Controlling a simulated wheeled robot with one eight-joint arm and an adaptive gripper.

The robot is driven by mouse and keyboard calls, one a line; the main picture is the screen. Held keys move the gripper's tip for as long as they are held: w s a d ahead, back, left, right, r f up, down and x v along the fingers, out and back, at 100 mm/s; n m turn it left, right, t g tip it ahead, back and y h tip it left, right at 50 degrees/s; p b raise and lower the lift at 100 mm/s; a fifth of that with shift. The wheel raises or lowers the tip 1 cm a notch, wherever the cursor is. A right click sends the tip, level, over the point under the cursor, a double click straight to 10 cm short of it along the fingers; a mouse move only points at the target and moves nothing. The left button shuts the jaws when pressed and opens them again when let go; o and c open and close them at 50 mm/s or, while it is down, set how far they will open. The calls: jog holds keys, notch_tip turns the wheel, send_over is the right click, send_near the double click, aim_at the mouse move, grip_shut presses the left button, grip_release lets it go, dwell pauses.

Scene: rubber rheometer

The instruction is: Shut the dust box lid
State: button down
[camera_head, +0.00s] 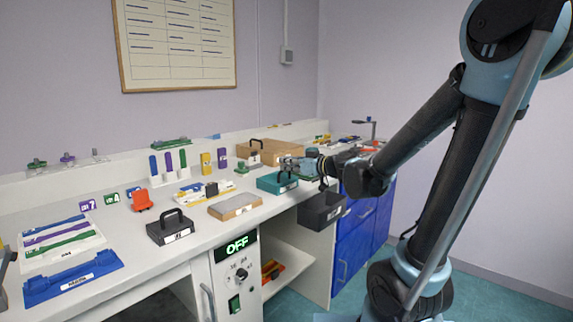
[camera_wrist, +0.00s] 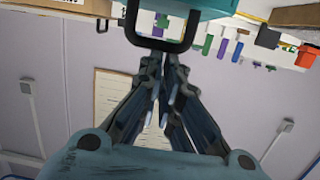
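A teal box (camera_head: 277,183) with a white label sits near the front edge of the bench, right of centre in the head view. I cannot tell for certain that it is the dust box. In the wrist view, a teal part (camera_wrist: 208,6) with a black loop handle (camera_wrist: 160,45) shows at the top edge. My gripper (camera_wrist: 161,62) has its fingertips drawn together close to the handle's bar. I see nothing held, and contact with the handle is unclear. In the head view my gripper (camera_head: 291,163) is just above the teal box, partly covering it.
A dark open bin (camera_head: 321,211) is at the bench front, below my wrist. A tan block (camera_head: 235,206) and a black handled box (camera_head: 170,228) stand to the left. A brown box (camera_head: 271,151) is behind. Blue drawers (camera_head: 358,228) are at the right.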

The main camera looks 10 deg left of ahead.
jog(key=shift+s+d+f, duration=0.25)
jog(key=shift+s+f, duration=0.2)
jog(key=shift+s, duration=0.1)
jog(key=shift+w+a+r, duration=0.2)
jog(key=shift+w+r, duration=0.7)
jog(key=shift+w, duration=0.3)
jog(key=s+d+f+m+g+h, duration=0.1)
jog(key=s+d+f+m+h, duration=0.25)
jog(key=d, duration=0.65)
jog(key=s+d+f+m+h, duration=0.25)
jog(key=d+m+h, duration=0.2)
jog(key=d, duration=0.65)
jog(key=s+d+f+m+g+h, duration=0.1)
jog(key=s+d+f+m+h, duration=0.25)
jog(key=d, duration=0.65)
jog(key=s+f+g+h, duration=0.1)
jog(key=s+f+g, duration=0.4)
jog(key=s+f, duration=0.6)
jog(key=s+n, duration=0.1)
jog(key=s, duration=0.1)
jog(key=shift+s+d+h, duration=0.15)
jog(key=shift+s+h, duration=0.2)
